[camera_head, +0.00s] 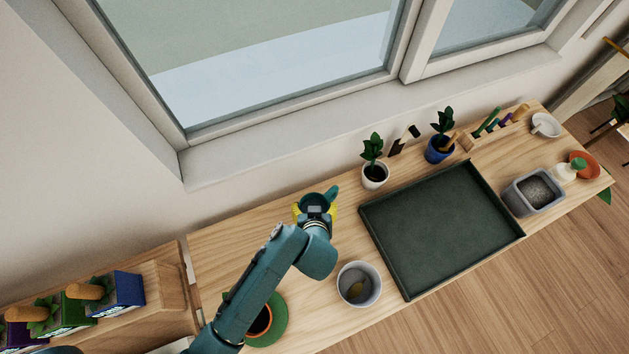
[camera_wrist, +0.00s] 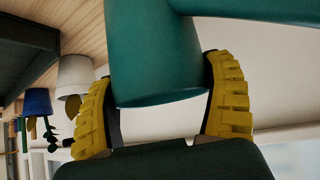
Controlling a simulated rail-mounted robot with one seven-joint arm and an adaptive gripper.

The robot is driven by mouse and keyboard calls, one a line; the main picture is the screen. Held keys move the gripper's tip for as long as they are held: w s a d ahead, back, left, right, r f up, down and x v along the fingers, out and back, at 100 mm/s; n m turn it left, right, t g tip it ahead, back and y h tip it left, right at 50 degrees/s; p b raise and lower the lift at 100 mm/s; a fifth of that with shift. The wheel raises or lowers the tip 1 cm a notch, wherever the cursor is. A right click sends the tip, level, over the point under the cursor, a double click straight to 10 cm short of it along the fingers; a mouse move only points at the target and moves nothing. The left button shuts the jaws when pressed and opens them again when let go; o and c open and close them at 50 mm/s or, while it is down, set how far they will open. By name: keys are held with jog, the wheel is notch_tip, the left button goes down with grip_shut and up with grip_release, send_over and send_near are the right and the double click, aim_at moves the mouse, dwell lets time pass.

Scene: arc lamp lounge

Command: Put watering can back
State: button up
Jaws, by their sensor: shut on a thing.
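The teal watering can (camera_head: 333,192) is at the back of the wooden table, near the wall, left of the dark tray. My gripper (camera_head: 315,212) is around it, with a yellow finger on each side. In the wrist view the can's smooth teal body (camera_wrist: 150,55) sits between the yellow fingers of my gripper (camera_wrist: 163,105), which are shut on it. My wrist hides much of the can in the head view. I cannot tell whether its base touches the table.
The dark green tray (camera_head: 440,230) fills the table's middle. A white pot with a plant (camera_head: 374,173) and a blue pot (camera_head: 438,152) stand behind it. A grey-white pot (camera_head: 358,284) and a green saucer (camera_head: 279,322) are in front of the can. The wooden table (camera_head: 215,245) is bare at back left.

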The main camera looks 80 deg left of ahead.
jog(key=shift+f, duration=1.65)
jog(key=shift+f+b, duration=0.1)
jog(key=shift+b, duration=0.2)
jog(key=o, duration=1)
jog(key=shift+f, duration=0.1)
jog(key=shift+r, duration=0.25)
jog(key=p+v, duration=0.2)
jog(key=v, duration=0.9)
jog(key=shift+d+r, duration=0.25)
jog(key=shift+d, duration=0.1)
jog(key=shift+w, duration=0.1)
